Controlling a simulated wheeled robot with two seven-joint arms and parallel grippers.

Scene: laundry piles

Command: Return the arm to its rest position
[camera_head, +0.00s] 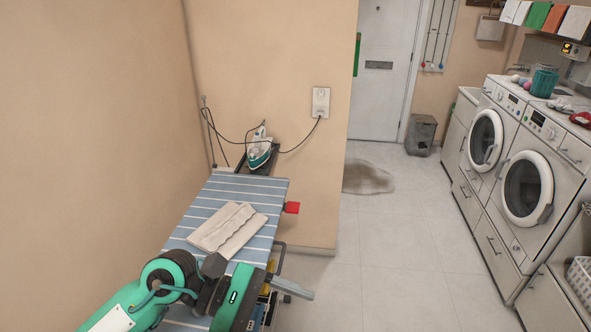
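My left arm (168,272) is green and black and comes in from the bottom left, over the near end of the ironing board. My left gripper (296,288) extends to the right, past the board's right edge. It is seen side-on, so I cannot tell whether its fingers are apart, and I see no cloth at its tip. My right arm and gripper are not in view.
The striped ironing board (262,190) carries a beige cloth (228,228). An iron (260,150) stands at its far end, with a cable to the wall socket (321,102). Washing machines (527,188) line the right. The floor between is open, with a brown stain (367,178).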

